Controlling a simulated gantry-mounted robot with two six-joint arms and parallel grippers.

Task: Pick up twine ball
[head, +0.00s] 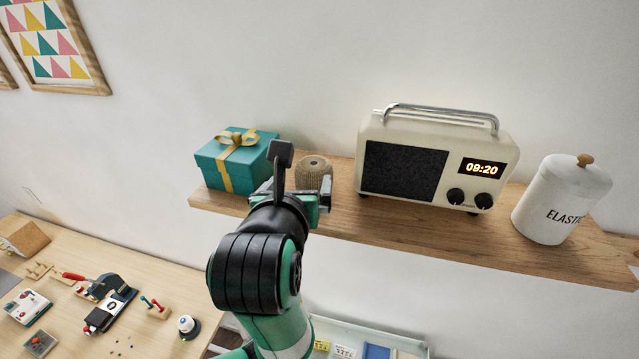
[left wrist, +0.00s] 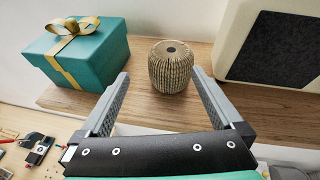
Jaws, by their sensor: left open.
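The twine ball (head: 313,174) is a tan, ribbed, barrel-shaped roll standing on the wooden shelf (head: 400,222), between the teal gift box and the radio. In the left wrist view the twine ball (left wrist: 171,66) stands upright, with a dark hole in its top. My left gripper (head: 300,185) is in front of the shelf. In the left wrist view its two fingers (left wrist: 161,82) are spread apart, with the twine ball just beyond and between their tips, not held. In the head view the arm hides part of the shelf and the lower left of the ball. My right gripper is not in view.
The teal gift box (head: 236,160) with a gold bow is close left of the ball. The cream radio (head: 436,160) is to its right, then a white canister (head: 562,200). A lower table (head: 60,240) at left holds small tools. The wall is close behind.

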